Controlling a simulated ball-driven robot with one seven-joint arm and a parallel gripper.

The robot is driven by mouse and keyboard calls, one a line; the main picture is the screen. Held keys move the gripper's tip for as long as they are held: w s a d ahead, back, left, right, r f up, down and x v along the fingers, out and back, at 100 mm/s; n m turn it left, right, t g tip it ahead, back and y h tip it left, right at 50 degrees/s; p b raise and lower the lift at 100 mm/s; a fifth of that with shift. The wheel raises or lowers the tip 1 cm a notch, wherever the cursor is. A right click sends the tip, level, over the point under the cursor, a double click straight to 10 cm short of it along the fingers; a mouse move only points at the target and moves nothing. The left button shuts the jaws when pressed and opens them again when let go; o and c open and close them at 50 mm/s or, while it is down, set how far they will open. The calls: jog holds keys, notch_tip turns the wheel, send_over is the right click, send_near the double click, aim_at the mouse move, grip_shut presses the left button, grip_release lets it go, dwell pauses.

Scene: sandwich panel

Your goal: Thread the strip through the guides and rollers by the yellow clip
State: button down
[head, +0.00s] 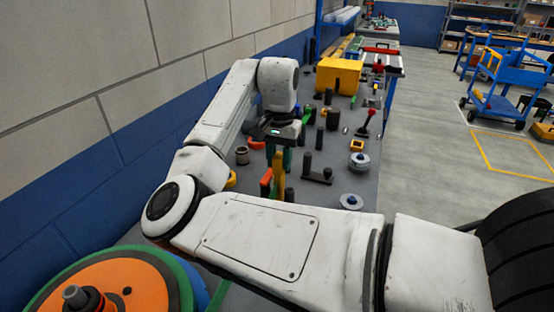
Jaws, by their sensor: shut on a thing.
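A reel with an orange face and green rim (125,283) stands at the bottom left. A short green length, which looks like the strip (219,292), shows beside it; my arm hides its run towards the clip. Dark upright posts or rollers (332,118) stand to the right of and beyond my gripper. Which are guides I cannot tell.
A wall runs close along the left. Open floor and a blue cart (497,100) are at right.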

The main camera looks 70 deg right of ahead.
jog(key=shift+w+d+p, duration=0.1)
jog(key=shift+d+p, duration=0.85)
jog(key=shift+d, duration=1.85)
jog(key=d+p, duration=0.2)
jog(key=d, duration=0.7)
jog(key=shift+w, duration=0.15)
jog(key=d+b, duration=0.3)
jog(key=d, duration=0.6)
jog(key=shift+w+b, duration=0.15)
jog(key=shift+b, duration=0.25)
dwell(0.5)
